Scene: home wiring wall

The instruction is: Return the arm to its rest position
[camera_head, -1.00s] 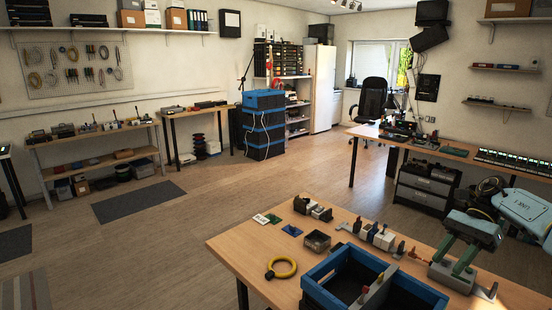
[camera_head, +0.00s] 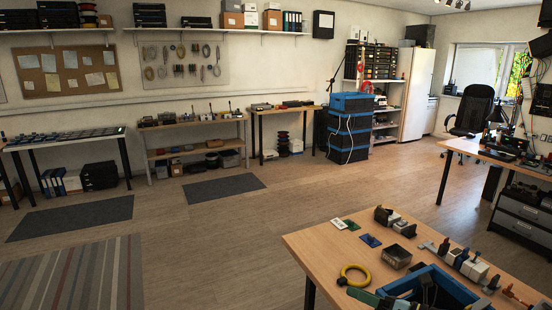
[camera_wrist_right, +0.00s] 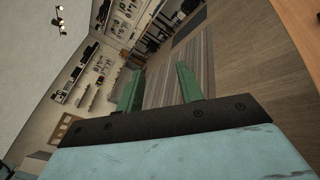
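My right gripper (camera_wrist_right: 158,72) shows in the right wrist view with its two green fingers apart and nothing between them. In the head view only part of it shows at the bottom edge, with a green finger (camera_head: 364,297) in front of the near wooden table (camera_head: 330,243). It overlaps the blue-rimmed crate (camera_head: 450,284) in the picture; I cannot tell the gap between them. My left gripper is not in view.
The table also holds a yellow ring (camera_head: 355,275), a small open metal box (camera_head: 396,257) and a row of small devices (camera_head: 470,265). Stacked blue crates (camera_head: 349,128) stand at the back. The floor (camera_head: 240,225) left of the table is clear.

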